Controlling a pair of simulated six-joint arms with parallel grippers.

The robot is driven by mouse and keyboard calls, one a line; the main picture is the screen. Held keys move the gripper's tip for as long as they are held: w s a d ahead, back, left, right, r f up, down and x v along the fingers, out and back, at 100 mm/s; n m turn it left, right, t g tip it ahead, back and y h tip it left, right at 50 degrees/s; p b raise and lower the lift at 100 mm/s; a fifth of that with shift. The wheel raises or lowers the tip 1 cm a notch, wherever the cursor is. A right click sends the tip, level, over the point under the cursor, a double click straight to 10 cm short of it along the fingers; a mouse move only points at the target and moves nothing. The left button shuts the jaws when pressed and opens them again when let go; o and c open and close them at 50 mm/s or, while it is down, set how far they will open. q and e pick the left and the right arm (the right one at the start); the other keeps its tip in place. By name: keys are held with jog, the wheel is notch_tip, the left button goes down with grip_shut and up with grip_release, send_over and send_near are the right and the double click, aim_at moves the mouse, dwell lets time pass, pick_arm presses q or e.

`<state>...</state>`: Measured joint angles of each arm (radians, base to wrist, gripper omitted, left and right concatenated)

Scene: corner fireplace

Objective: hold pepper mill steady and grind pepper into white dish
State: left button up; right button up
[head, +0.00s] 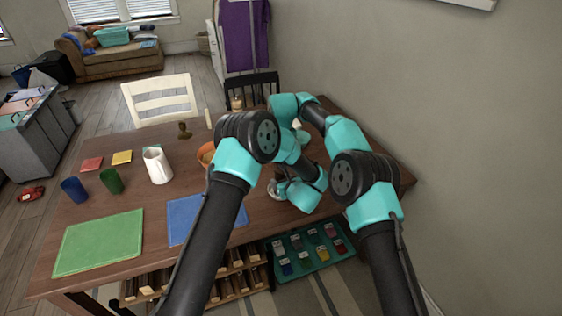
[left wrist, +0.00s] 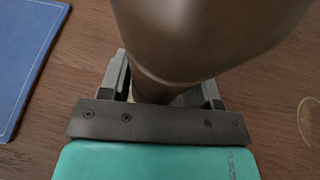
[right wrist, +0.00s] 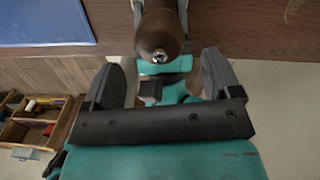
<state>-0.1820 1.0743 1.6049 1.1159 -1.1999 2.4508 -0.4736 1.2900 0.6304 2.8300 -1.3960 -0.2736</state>
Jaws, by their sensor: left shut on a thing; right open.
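The brown pepper mill (left wrist: 205,35) fills the top of the left wrist view, and my left gripper (left wrist: 163,92) is shut around its narrower part. In the right wrist view the mill (right wrist: 160,25) shows its rounded end with a small metal knob. My right gripper (right wrist: 165,80) is open, its fingers apart on either side below that knob, with no grip on the mill. In the head view my left gripper (head: 275,187) is low over the table's right part. The mill is mostly hidden there by my arms. I cannot clearly make out the white dish.
The wooden table (head: 140,205) carries a blue mat (head: 190,218), a green mat (head: 98,243), a white pitcher (head: 157,166), an orange bowl (head: 205,154), and blue and green cups. A teal tray (head: 318,262) of small coloured items sits below the front edge. A wall stands at right.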

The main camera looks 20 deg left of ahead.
jog(key=shift+f, duration=1.95)
jog(key=shift+c, duration=0.2)
jog(key=c, duration=0.9)
jog(key=shift+m, duration=0.4)
jog(key=m, duration=1)
jog(key=shift+a, duration=0.1)
